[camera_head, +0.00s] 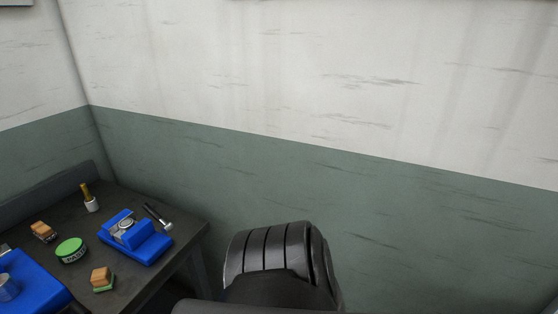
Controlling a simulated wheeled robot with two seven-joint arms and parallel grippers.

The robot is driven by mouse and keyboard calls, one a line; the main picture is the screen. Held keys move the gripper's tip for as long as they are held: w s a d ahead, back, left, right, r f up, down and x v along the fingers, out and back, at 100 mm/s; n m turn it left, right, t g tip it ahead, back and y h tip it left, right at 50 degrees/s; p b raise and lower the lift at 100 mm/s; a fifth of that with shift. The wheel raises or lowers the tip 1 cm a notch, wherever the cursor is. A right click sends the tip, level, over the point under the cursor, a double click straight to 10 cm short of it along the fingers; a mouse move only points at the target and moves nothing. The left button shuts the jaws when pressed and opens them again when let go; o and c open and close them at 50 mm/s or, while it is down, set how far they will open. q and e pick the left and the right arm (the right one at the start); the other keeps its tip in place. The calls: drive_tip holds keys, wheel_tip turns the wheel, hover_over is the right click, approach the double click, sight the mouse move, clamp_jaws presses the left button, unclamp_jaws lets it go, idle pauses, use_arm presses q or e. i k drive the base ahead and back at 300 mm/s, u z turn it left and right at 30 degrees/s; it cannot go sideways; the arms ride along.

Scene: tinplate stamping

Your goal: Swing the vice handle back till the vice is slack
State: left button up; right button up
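A blue vice (150,250) stands on the dark workbench at the lower left. A small round metallic piece (126,225) sits at its jaws; I cannot tell how tightly it is held. At the vice's right rear is a dark bar with a bright metal end (165,224), which looks like the vice handle. It slants from upper left to lower right. Neither of my grippers is in view. A black segmented part of my own body shows at the bottom centre, well to the right of the vice.
On the dark bench (185,218) are a green-lidded tin (71,249), a wooden block on a green base (102,279), another wood-topped block (42,230), a yellow-handled tool (88,198) and a blue tray (30,285) at the left edge. Walls close the back.

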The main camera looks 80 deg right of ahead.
sight(167, 228)
drive_tip(key=z, duration=1.75)
